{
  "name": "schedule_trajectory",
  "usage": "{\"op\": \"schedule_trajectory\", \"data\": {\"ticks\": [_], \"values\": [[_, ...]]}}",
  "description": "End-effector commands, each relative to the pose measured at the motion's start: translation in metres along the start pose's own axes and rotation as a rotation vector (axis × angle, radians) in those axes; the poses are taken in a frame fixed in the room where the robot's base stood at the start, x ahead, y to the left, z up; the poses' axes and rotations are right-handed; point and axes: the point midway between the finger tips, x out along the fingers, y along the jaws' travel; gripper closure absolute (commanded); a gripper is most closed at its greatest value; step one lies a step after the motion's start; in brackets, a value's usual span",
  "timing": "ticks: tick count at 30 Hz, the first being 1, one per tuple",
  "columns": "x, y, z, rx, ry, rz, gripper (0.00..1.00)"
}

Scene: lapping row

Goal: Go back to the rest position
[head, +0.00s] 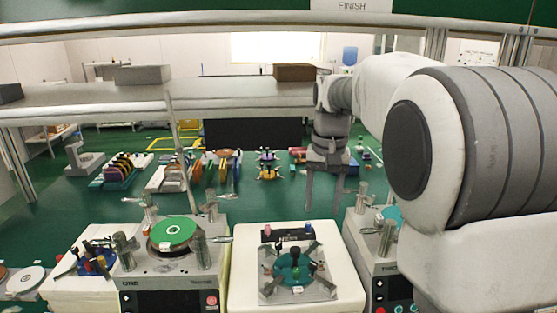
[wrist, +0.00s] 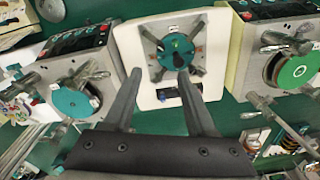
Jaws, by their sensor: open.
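My gripper (head: 325,188) hangs from my arm right of the middle in the head view, fingers pointing down. It is open, with nothing between its fingers. In the wrist view my gripper (wrist: 160,85) shows two dark fingers spread apart. Beyond them is a white stand (wrist: 135,45) carrying a square plate with a green disc (wrist: 178,50). In the head view this white stand (head: 245,285) is at the bottom middle, and its green disc (head: 292,268) has a dark upright knob. My gripper is above and apart from it.
A lapping machine (head: 165,285) with a green disc (head: 173,232) stands left of the white stand. Another machine (head: 385,265) stands on its right, partly behind my arm. A grey overhead shelf (head: 220,95) crosses the view, with a brown box (head: 295,72) on it.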

Motion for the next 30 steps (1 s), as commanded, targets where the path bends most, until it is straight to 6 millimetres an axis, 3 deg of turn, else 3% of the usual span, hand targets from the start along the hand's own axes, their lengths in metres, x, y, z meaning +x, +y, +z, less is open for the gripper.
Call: {"op": "schedule_trajectory", "data": {"ticks": [6,13,24,30], "values": [[-0.028,0.017,0.057,-0.051,0.097,-0.047,0.44],[-0.038,0.032,0.119,-0.116,0.205,-0.07,0.44],[-0.015,0.054,0.209,-0.218,0.38,-0.06,0.44],[0.0,0.06,0.233,-0.249,0.433,-0.045,0.44]]}}
